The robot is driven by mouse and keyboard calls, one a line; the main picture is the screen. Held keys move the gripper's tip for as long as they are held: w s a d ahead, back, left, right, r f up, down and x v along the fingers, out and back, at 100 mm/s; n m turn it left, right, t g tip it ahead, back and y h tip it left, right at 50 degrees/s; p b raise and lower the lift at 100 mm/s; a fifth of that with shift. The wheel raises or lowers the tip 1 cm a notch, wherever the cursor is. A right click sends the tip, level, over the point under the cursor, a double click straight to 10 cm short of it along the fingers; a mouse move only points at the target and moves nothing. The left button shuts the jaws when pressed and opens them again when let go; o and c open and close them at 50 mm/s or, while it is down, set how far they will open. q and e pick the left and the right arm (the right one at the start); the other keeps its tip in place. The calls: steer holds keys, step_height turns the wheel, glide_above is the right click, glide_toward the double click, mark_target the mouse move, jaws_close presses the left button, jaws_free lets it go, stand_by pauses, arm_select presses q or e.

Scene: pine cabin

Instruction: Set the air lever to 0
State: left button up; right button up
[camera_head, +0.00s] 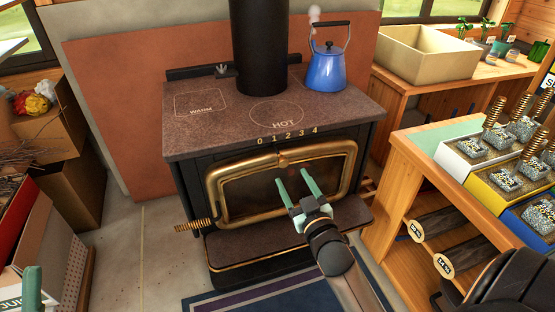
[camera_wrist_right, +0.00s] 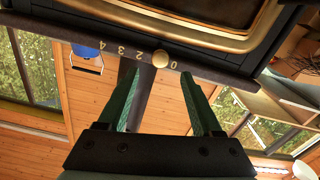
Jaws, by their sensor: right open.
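The dark stove (camera_head: 195,130) has a row of numbers 0 to 4 along its front top edge. The air lever's brass knob (camera_head: 283,158) shows just below that row. In the right wrist view, which is upside down, the round knob (camera_wrist_right: 161,60) sits between the 0 and the 2 and covers the 1. My right gripper (camera_head: 292,176) is open and empty in front of the stove door, below the knob; its fingers (camera_wrist_right: 158,80) point toward the stove. A green finger of my left gripper (camera_head: 33,287) shows at the lower left; its opening is hidden.
A steaming blue kettle (camera_head: 326,68) stands on the stove top beside the black flue (camera_head: 259,45). A coiled brass handle (camera_head: 195,225) sticks out left of the door. The wooden bench (camera_head: 400,215) with boxes stands close on the right. Cartons (camera_head: 45,115) are at the left.

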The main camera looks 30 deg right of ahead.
mark_target(279, 154)
arm_select(q)
step_height(279, 154, down, 3)
steer(key=b, duration=0.2)
steer(key=shift+w+d+f+n+b, duration=0.1)
steer(key=shift+n+b, duration=0.3)
arm_select(e)
steer(key=x, duration=1.1)
steer(key=shift+a, duration=0.1)
steer(key=shift+c, duration=0.2)
jaws_close()
steer(key=shift+a, duration=0.1)
